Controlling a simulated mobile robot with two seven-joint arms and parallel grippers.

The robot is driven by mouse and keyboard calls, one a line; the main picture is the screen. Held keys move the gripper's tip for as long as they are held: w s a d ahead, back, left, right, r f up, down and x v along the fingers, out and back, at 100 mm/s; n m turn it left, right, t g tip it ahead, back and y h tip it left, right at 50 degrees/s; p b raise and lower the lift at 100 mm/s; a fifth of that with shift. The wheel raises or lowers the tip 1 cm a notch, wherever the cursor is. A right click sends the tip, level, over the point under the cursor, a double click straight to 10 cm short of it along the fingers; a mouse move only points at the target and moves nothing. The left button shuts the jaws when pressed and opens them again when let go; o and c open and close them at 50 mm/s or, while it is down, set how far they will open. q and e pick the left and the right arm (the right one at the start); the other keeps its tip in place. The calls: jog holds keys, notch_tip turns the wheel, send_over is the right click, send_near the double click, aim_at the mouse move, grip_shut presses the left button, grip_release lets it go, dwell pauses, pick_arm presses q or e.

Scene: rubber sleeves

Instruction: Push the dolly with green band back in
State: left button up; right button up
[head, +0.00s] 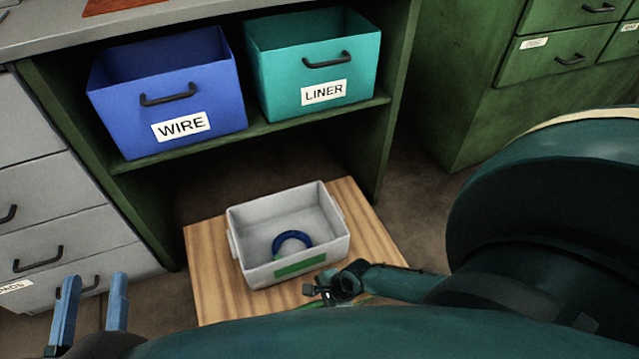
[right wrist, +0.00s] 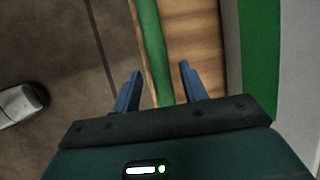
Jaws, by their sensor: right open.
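The dolly (head: 212,262) is a flat wooden board on the floor, partly out from under the shelf. A grey crate (head: 338,243) with a green label stands on it, with a blue ring (head: 291,241) inside. In the right wrist view the dolly's wooden top (right wrist: 195,40) and the green band (right wrist: 148,45) along its edge show close up. My right gripper (right wrist: 159,70) is open, its fingers on either side of the banded edge; contact cannot be told. In the head view it is at the dolly's front edge (head: 335,288). My left gripper (head: 95,278) is open and empty at lower left.
Above the dolly, a shelf holds a blue WIRE bin (head: 205,85) and a teal LINER bin (head: 345,65). Grey drawers (head: 65,235) stand to the left, and a green cabinet (head: 470,110) to the right. The floor space under the shelf, behind the dolly, looks clear.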

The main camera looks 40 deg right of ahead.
jog(key=shift+c, duration=0.3)
grip_shut()
dwell(0.3)
